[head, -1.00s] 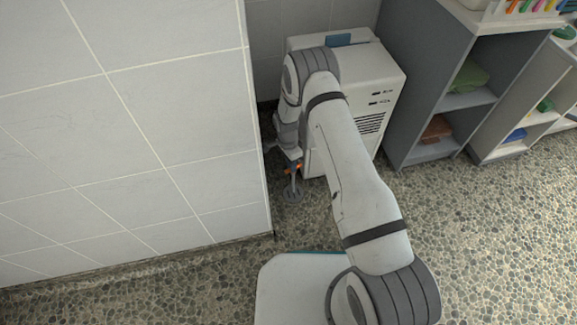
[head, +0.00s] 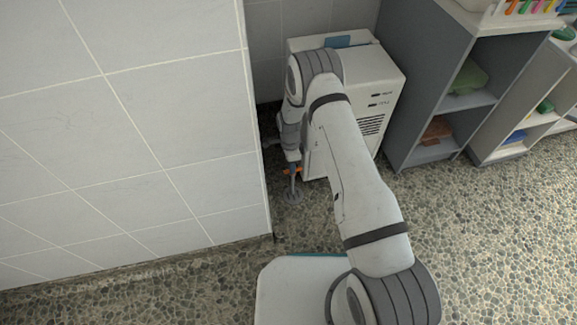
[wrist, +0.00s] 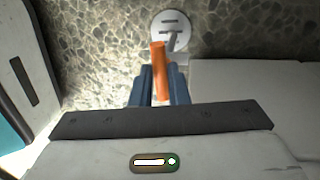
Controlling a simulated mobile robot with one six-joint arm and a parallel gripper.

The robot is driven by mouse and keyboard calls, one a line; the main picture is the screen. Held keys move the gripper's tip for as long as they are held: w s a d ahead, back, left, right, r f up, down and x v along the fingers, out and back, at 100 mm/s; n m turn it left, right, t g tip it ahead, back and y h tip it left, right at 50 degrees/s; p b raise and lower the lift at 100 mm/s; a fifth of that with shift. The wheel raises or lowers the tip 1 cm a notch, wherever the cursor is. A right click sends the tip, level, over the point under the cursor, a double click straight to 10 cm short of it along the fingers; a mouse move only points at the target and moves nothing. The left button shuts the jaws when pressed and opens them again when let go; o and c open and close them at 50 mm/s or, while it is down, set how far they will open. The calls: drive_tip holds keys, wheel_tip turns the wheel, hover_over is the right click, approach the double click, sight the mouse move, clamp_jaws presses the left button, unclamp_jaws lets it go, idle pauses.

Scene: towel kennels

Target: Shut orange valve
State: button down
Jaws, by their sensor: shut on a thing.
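The orange valve handle (wrist: 159,72) shows in the wrist view as a narrow bar standing between my gripper's two blue fingers. My gripper (wrist: 159,84) is shut on it. In the head view a bit of the orange handle (head: 291,170) shows at the end of my arm, in the gap between the tiled wall and the white machine. Below it is a grey pipe with a round base (head: 295,197) on the floor. The round base also shows in the wrist view (wrist: 170,42). The valve body is mostly hidden by my gripper and wrist.
A tiled wall (head: 140,120) stands close on the left of my gripper. A white machine (head: 387,85) with vents stands close behind and to the right. Grey shelves (head: 415,80) are farther right. The pebbled floor (head: 480,240) is clear at the lower right.

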drive_tip(key=c, duration=1.5)
unclamp_jaws()
drive_tip(key=shift+s+d+f, duration=0.1)
drive_tip(key=shift+s+d, duration=0.1)
drive_tip(key=shift+s, duration=0.1)
drive_tip(key=shift+o, duration=0.5)
drive_tip(key=shift+w+a, duration=0.1)
wheel_tip(320, 180, up, 8)
drive_tip(key=w+p, duration=0.1)
drive_tip(key=p, duration=0.2)
drive_tip(key=shift+w+a+f, duration=0.15)
drive_tip(key=shift+w+a, duration=0.05)
drive_tip(key=shift+w, duration=0.05)
